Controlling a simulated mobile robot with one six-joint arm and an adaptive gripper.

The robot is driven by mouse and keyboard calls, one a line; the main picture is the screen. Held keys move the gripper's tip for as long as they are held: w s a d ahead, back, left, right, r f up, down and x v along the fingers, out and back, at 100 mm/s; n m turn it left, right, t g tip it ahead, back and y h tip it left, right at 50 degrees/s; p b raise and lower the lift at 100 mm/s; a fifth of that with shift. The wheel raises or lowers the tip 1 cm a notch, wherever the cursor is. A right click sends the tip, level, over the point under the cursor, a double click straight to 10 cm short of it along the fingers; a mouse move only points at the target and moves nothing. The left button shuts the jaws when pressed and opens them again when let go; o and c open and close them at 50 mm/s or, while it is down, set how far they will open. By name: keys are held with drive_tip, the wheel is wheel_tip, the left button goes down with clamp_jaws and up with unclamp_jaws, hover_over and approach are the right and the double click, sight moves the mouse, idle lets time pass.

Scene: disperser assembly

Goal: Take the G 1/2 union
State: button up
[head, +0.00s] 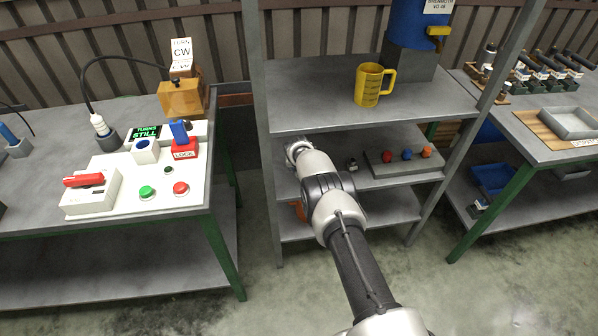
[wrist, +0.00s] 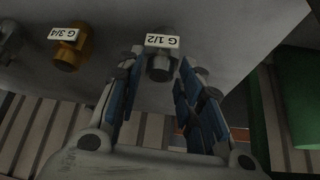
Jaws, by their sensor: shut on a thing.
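In the wrist view the G 1/2 union (wrist: 160,70) is a small dark grey fitting with a white "G 1/2" label. My gripper (wrist: 161,62) has one blue-padded finger on each side of it and is shut on it. The union is close to a grey surface, and I cannot tell whether it touches it. In the head view my arm reaches in below the shelf top, and the gripper's fingers and the union are hidden there.
A brass G 3/4 fitting (wrist: 68,56) and a grey fitting (wrist: 9,42) are left of the union in the wrist view. The head view shows a block with red, blue and orange parts (head: 400,164) on the middle shelf. A yellow mug (head: 368,86) stands above.

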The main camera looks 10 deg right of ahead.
clamp_jaws()
drive_tip(key=shift+d+r, duration=0.1)
idle(0.4)
